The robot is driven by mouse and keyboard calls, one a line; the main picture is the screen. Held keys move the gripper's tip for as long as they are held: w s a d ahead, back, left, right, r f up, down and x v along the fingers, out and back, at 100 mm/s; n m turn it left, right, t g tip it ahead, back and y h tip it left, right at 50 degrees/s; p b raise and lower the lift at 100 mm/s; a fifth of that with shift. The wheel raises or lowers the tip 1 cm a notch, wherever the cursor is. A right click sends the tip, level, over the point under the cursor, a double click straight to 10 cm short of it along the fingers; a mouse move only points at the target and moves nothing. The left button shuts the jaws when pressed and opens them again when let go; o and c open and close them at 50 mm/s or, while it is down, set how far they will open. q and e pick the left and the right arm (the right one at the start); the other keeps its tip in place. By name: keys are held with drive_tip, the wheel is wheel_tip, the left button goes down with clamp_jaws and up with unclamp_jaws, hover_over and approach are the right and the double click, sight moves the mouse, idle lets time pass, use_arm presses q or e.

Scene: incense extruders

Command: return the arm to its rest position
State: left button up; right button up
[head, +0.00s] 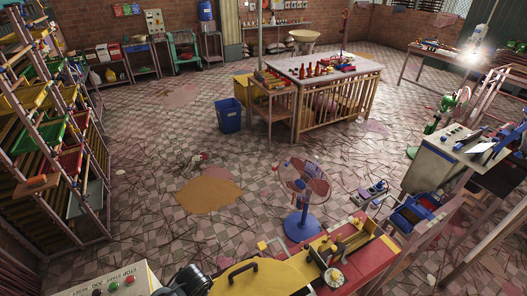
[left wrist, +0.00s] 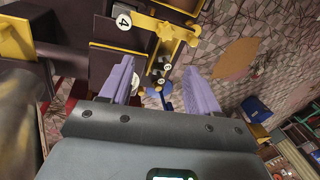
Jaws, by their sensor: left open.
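My left gripper (left wrist: 158,66) shows in the left wrist view with its two purple fingers spread apart. Nothing is held between them. Beyond the fingers is a dark machine with yellow parts and a round plate marked 4 (left wrist: 123,22). I cannot tell how far the fingers are from it. In the head view I cannot make out either gripper. My right gripper is in neither view.
A yellow and red machine (head: 270,277) fills the bottom of the head view, with a button box (head: 118,283) to its left. A fan (head: 303,195) stands behind it. A rack (head: 60,130) is at left, a worktable (head: 325,68) at back. The middle floor is mostly clear.

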use_arm(q)
drive_tip(key=s+r+n, duration=0.3)
drive_tip(key=s+r, duration=0.1)
drive_tip(key=s, duration=0.3)
drive_tip(key=s+a+r+n+p, duration=0.1)
drive_tip(key=s+r+n, duration=0.2)
drive_tip(key=s, duration=0.5)
drive_tip(key=s+a+r+n+t+h+p, duration=0.1)
drive_tip(key=s+r+n, duration=0.1)
drive_tip(key=s+r, duration=0.3)
drive_tip(key=shift+s+r+n, duration=0.35)
drive_tip(key=shift+s+n, duration=0.05)
drive_tip(key=shift+s, duration=1.35)
drive_tip(key=shift+a, duration=0.1)
